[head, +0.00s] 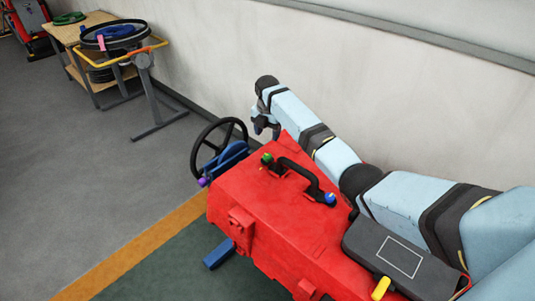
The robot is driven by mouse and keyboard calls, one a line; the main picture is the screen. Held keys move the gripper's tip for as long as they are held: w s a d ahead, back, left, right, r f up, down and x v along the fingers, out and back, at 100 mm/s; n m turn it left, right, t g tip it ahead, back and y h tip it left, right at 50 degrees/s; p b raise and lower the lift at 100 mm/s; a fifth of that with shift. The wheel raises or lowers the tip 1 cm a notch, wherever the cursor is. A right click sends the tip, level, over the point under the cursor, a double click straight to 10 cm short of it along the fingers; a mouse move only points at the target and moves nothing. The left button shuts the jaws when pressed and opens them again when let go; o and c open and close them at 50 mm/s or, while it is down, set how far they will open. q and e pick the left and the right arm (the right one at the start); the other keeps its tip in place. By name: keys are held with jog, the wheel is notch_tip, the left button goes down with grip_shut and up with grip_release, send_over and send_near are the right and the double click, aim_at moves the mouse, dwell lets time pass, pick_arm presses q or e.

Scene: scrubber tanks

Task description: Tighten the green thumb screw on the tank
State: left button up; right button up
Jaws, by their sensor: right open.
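The red tank (265,215) fills the lower middle of the head view. The small green thumb screw (267,158) sits on its top, by the far left end of a black handle (300,172). My right arm reaches in from the right along the wall. My right gripper (266,128) is open, a little beyond the tank's far edge and above the green screw in the picture. It is apart from the screw, and nothing shows between its dark fingers. My left gripper is not in view.
A blue knob (330,198) is at the handle's near end. A purple knob (203,181) and black steering wheel (218,143) are left of the tank. A yellow knob (381,287) is at lower right. The pale wall (330,70) runs behind my arm.

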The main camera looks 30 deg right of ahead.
aim_at(267, 155)
notch_tip(267, 155, down, 10)
jog(key=shift+f, duration=0.1)
dwell(0.4)
jog(key=c, duration=0.9)
